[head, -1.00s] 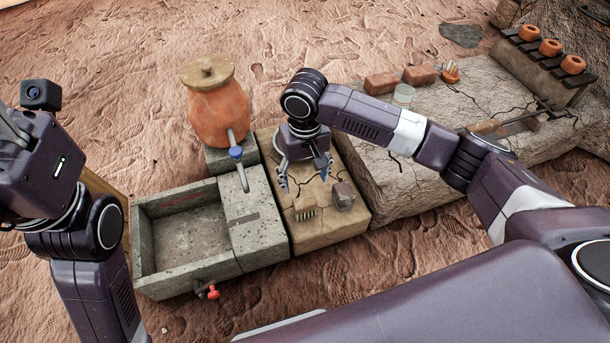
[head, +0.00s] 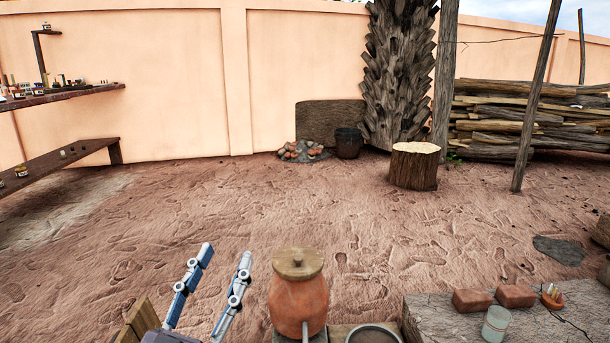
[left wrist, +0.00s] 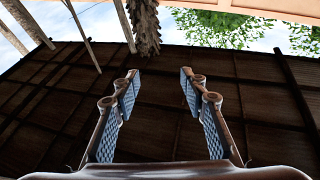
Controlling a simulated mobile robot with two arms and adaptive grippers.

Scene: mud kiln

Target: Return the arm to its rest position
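My left gripper (head: 225,254) stands at the bottom of the head view, left of the clay jar. Its two fingers point up and are spread apart, with nothing between them. The left wrist view also shows the left gripper (left wrist: 160,75) with its fingers apart and empty, facing a dark slatted roof and the sky. My right arm and right gripper are outside both current views.
A lidded clay jar (head: 298,300) stands close right of my left gripper. A round grey rim (head: 373,335) is beside it. Red bricks (head: 472,301) and a glass (head: 496,324) sit on a stone slab (head: 430,310). Open ground lies beyond, with a stump (head: 414,166).

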